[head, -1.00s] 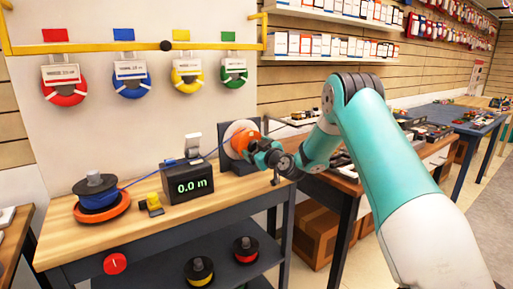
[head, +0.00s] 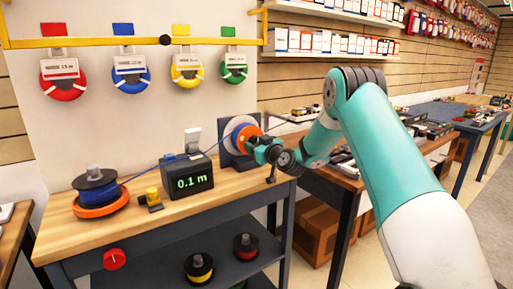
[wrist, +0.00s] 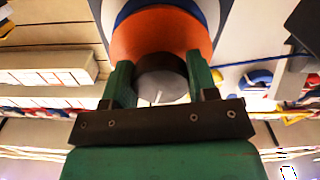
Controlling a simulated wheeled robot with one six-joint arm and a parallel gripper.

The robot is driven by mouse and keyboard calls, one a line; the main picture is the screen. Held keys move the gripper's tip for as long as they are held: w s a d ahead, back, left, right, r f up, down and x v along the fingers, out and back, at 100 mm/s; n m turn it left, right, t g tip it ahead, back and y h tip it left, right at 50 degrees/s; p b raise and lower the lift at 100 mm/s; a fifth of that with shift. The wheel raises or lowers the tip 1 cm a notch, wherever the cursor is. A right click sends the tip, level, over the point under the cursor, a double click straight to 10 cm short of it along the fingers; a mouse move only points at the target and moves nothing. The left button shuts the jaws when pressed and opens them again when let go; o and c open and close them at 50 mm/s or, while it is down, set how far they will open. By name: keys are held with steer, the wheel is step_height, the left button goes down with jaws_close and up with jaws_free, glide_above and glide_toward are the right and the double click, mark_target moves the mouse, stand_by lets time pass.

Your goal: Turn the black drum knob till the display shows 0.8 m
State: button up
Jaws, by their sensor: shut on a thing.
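The display box (head: 187,177) on the bench reads 0.1 m in green. To its right stands the drum, with an orange hub (head: 245,137) and a pale flange, on a dark stand. In the wrist view the black drum knob (wrist: 161,78) shows a short white mark and sits in front of the orange hub (wrist: 161,32). My gripper (wrist: 160,88) is shut on the knob, one green finger on each side. In the head view my gripper (head: 258,149) hides the knob. A blue cable (head: 147,168) runs from the blue spool (head: 96,190) through the display box toward the drum.
A small yellow-and-black part (head: 151,198) sits on the bench (head: 190,212) beside the display box. A red knob (head: 114,259) is on the bench front. Spools lie on the lower shelf. Coloured coils hang on the wall board.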

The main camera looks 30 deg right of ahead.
steer(key=m+b, duration=0.1)
steer(key=m, duration=0.9)
steer(key=shift+a+r, duration=0.1)
steer(key=m+p, duration=0.1)
steer(key=m, duration=0.2)
steer(key=shift+m, duration=0.3)
steer(key=m+p, duration=0.2)
steer(key=m, duration=0.3)
steer(key=shift+r+p, duration=0.2)
steer(key=shift+p, duration=0.15)
steer(key=shift+m+p, duration=1.2)
steer(key=shift+m, duration=1.2)
steer(key=o, duration=0.9)
steer(key=shift+o, duration=0.2)
